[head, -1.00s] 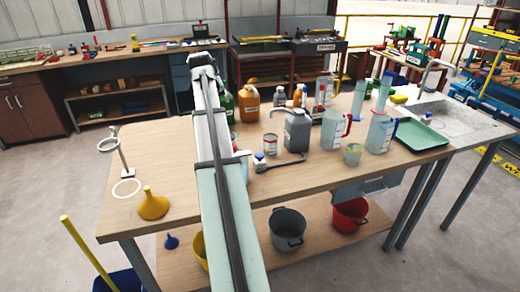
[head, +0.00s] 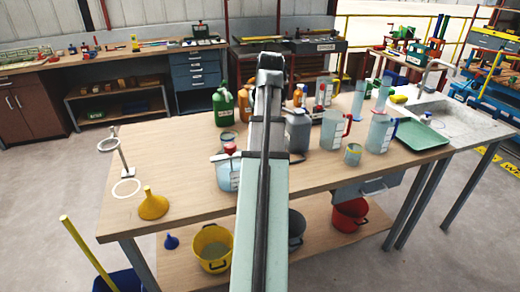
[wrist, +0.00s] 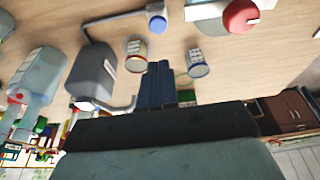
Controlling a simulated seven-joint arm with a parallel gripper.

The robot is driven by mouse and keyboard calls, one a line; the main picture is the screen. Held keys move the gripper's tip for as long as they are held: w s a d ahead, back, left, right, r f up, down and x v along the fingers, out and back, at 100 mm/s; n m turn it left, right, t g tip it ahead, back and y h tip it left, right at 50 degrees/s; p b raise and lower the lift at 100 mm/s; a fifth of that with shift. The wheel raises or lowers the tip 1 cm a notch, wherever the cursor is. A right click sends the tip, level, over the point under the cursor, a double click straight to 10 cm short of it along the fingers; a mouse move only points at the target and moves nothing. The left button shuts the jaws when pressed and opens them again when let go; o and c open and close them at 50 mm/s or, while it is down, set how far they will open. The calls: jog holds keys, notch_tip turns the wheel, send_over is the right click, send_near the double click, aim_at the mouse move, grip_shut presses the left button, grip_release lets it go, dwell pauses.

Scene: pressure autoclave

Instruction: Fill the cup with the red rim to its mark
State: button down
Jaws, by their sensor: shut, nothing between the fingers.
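The cup with the red rim (wrist: 137,56) stands on the bench in the wrist view, with a label on its side. In the head view my arm hides it. A similar cup with a blue rim (wrist: 198,66) stands to its right in the wrist view; a cup in the head view (head: 228,140) seems to be the same one. My gripper (wrist: 160,70) is shut and empty, its dark fingers pointing between and just short of the two cups in the picture. I cannot tell its height. The cup's mark and any liquid in it are too small to make out.
A grey jug (wrist: 93,75) stands close left of the red-rimmed cup in the wrist view. A red-capped container (head: 226,174) stands left of my arm. The bench's left part is mostly clear.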

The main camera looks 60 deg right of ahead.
jog(key=shift+f, duration=0.1)
jog(key=x, duration=1.1)
jog(key=shift+a+f, duration=0.1)
jog(key=shift+f, duration=1.3)
